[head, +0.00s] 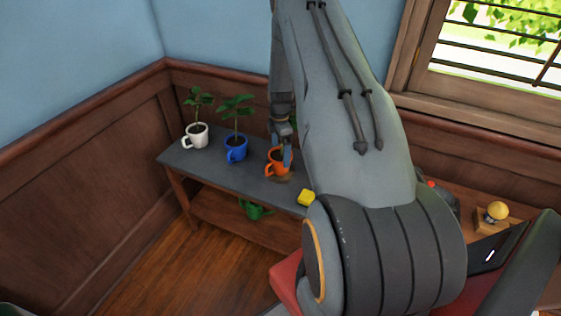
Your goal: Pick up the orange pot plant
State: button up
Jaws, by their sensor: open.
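The orange pot plant (275,166) stands on the grey top of a wooden shelf table (229,177) against the wall. Its handle points left, and most of its leaves are hidden behind my gripper and arm. My gripper (284,150) is directly over and in front of the pot, pointing down, with its fingers overlapping the pot in this view. It is open. I cannot tell whether a finger touches the pot or is inside its rim.
A blue pot plant (236,153) and a white pot plant (196,140) stand to the left on the same top. A yellow block (306,197) lies to the right. A green watering can (254,210) is on the lower shelf. My arm hides much of the right side.

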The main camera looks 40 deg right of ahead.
aim_at(279, 156)
jog(key=shift+w+a+f+p, duration=0.15)
jog(key=shift+f+p, duration=0.6)
jog(key=shift+f, duration=1.25)
jog(key=shift+c, duration=0.2)
jog(key=c, duration=1.6)
jog(key=shift+r, duration=0.1)
